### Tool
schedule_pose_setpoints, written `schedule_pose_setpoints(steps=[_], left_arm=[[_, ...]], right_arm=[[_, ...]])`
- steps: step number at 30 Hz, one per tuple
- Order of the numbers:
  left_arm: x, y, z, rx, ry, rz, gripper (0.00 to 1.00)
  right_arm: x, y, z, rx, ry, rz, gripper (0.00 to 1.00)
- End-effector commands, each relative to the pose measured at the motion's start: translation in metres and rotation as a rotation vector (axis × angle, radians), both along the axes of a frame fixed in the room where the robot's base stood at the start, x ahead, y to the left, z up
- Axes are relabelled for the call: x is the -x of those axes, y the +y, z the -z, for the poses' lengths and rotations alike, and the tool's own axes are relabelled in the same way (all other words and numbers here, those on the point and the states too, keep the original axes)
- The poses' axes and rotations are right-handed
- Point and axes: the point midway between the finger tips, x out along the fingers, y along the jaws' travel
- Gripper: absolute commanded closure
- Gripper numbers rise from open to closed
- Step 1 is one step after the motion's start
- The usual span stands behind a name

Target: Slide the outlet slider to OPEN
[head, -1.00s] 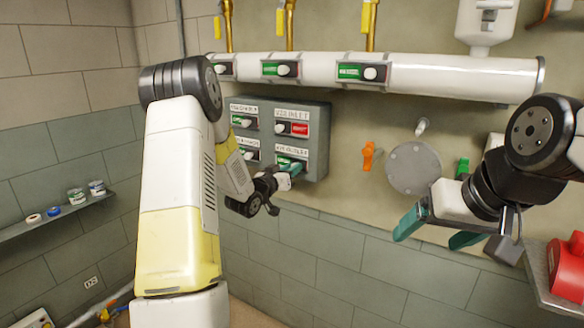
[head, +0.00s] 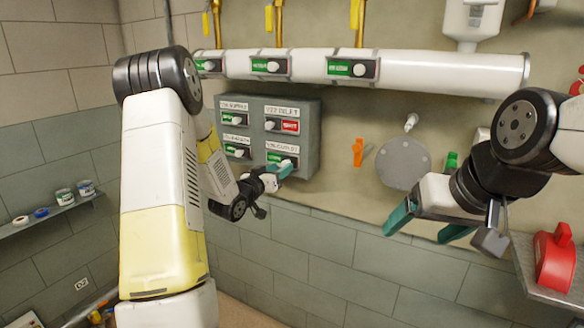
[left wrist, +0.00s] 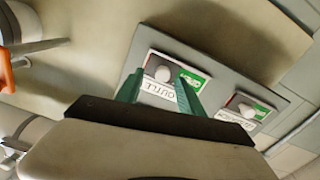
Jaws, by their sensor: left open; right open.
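The outlet slider (head: 282,160) is the lower right one on a grey wall panel (head: 308,135). In the head view its green field shows at the left and its white knob at the right. In the left wrist view, the white outlet knob (left wrist: 163,74) sits at one end of the slot, with green exposed beside it. My left gripper (head: 279,172) is open, its green fingers just in front of and below the slider. In its wrist view the fingertips appear either side of the knob; contact cannot be told. My right gripper (head: 428,228) is open and empty, away from the panel.
The panel's inlet slider (head: 282,126) shows red; the two left sliders show green. A white pipe (head: 430,72) with more sliders runs above. An orange handle (head: 358,152) and a round grey plate (head: 403,163) are on the wall to the right.

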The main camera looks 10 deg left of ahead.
Motion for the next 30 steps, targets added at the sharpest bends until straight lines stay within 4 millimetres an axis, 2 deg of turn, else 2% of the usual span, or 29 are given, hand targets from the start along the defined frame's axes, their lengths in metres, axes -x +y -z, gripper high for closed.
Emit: schedule_pose_setpoints(steps=[3, 9, 21, 26, 30], left_arm=[[0.021, 0.008, 0.000, 0.000, 0.000, -0.002, 0.55], [0.042, 0.015, 0.000, -0.001, 0.000, 0.000, 0.55], [0.046, 0.016, -0.001, -0.005, 0.002, 0.000, 0.55], [0.047, 0.017, -0.018, -0.071, 0.053, -0.038, 0.55], [0.061, 0.022, -0.045, -0.177, 0.169, -0.116, 0.55]], right_arm=[[0.000, 0.000, 0.000, 0.000, 0.000, 0.000, 0.19], [0.000, 0.000, 0.000, 0.000, 0.000, 0.000, 0.19], [0.000, 0.000, 0.000, 0.000, 0.000, 0.000, 0.19], [0.000, 0.000, 0.000, 0.000, 0.000, 0.000, 0.19], [0.000, 0.000, 0.000, 0.000, 0.000, 0.000, 0.19]])
